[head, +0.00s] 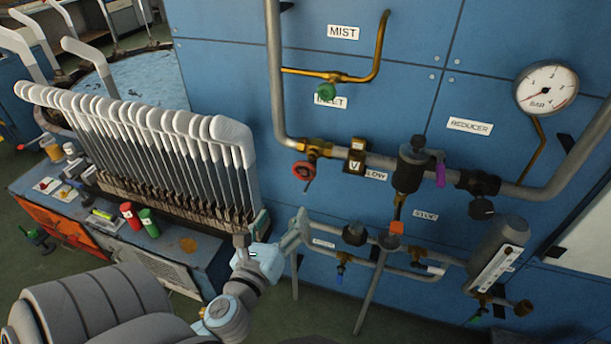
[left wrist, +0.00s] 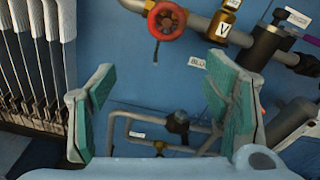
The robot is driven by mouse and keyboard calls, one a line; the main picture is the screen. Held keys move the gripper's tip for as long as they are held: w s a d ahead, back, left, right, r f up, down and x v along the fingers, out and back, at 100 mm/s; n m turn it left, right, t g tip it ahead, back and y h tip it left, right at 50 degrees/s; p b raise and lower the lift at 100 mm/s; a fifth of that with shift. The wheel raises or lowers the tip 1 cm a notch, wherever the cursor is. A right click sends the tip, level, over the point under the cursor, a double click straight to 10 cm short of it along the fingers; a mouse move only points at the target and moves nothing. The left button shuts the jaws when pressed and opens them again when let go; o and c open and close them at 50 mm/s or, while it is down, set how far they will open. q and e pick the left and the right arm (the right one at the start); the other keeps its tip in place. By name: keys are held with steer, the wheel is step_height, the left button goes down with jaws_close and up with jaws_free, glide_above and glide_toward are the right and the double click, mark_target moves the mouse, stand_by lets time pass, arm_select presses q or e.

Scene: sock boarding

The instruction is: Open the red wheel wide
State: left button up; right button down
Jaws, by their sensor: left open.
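The red wheel (head: 304,173) is a small round handwheel on a brass valve in the grey pipe of the blue wall panel. In the left wrist view the red wheel (left wrist: 166,21) is at the top, beyond the fingertips and roughly between them. My left gripper (head: 297,229) is below the wheel in the head view, apart from it. In the left wrist view my left gripper (left wrist: 158,80) is open, with its teal finger pads wide apart and nothing between them. My right gripper is not in view.
A rack of white-topped boards (head: 180,130) stands on a bench left of my gripper. Lower pipework with a black valve (head: 354,234) is close right of it. A green wheel (head: 327,91) is above the red one. A pressure gauge (head: 546,88) is at the upper right.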

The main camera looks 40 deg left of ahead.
mark_target(303, 172)
arm_select(q)
steer(key=shift+m+t, duration=0.3)
steer(key=shift+m, duration=0.1)
steer(key=x, duration=0.4)
steer(key=r+x, duration=0.1)
steer(key=x, duration=0.4)
steer(key=r+p+x, duration=0.1)
steer(key=x, duration=0.4)
steer(key=shift+w+r, duration=0.1)
steer(key=shift+r, duration=0.1)
steer(key=c, duration=1.2)
steer(key=shift+o, duration=0.2)
steer(key=shift+n, duration=0.3)
